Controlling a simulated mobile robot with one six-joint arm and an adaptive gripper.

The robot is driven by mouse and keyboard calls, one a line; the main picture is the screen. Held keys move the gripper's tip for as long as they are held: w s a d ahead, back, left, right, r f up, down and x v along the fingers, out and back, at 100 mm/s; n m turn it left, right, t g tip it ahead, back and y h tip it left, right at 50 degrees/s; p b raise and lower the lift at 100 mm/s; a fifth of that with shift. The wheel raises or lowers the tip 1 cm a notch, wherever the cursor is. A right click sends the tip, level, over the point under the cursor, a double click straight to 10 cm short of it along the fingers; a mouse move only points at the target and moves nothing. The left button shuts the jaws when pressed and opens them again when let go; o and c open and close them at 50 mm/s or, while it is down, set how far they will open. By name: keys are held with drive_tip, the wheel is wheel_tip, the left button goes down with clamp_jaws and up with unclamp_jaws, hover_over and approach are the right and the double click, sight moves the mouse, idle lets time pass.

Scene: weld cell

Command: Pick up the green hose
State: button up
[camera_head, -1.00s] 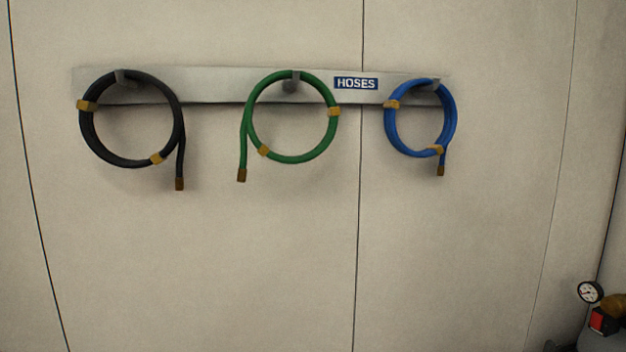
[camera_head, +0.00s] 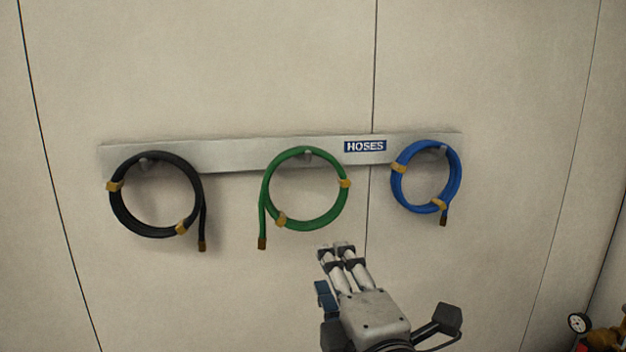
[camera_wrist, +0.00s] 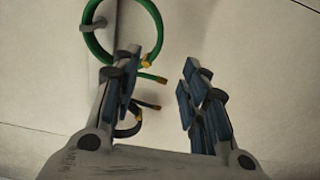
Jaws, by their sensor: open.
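The green hose (camera_head: 347,200) hangs as a coil with brass-coloured bands from the middle peg of the wall rail. Its free end points down at the coil's left. My gripper (camera_head: 337,247) is just below and to the right of the coil in the head view, apart from it in the picture. In the wrist view my gripper (camera_wrist: 162,60) has its fingers spread with nothing between them. There the green hose (camera_wrist: 90,44) shows at the upper left, beyond the left finger, which hides part of it.
A grey rail (camera_head: 230,155) with a HOSES sign (camera_head: 365,146) crosses the wall. A black hose (camera_head: 117,205) hangs left of the green one, a blue hose (camera_head: 456,180) right. A pressure gauge (camera_head: 579,323) stands at the lower right. The wall below the hoses is bare.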

sight(313, 229)
drive_tip(key=p+x, duration=0.3)
drive_tip(key=x, duration=0.8)
drive_tip(key=shift+w+p, duration=0.25)
drive_tip(key=shift+p, duration=0.1)
drive_tip(key=p+x, duration=0.2)
drive_tip(key=x, duration=0.3)
drive_tip(key=shift+w+d+r, duration=0.1)
drive_tip(key=shift+w+r, duration=0.05)
drive_tip(key=shift+w, duration=0.2)
drive_tip(key=shift+s, duration=0.15)
drive_tip(key=shift+c, duration=0.2)
clamp_jaws()
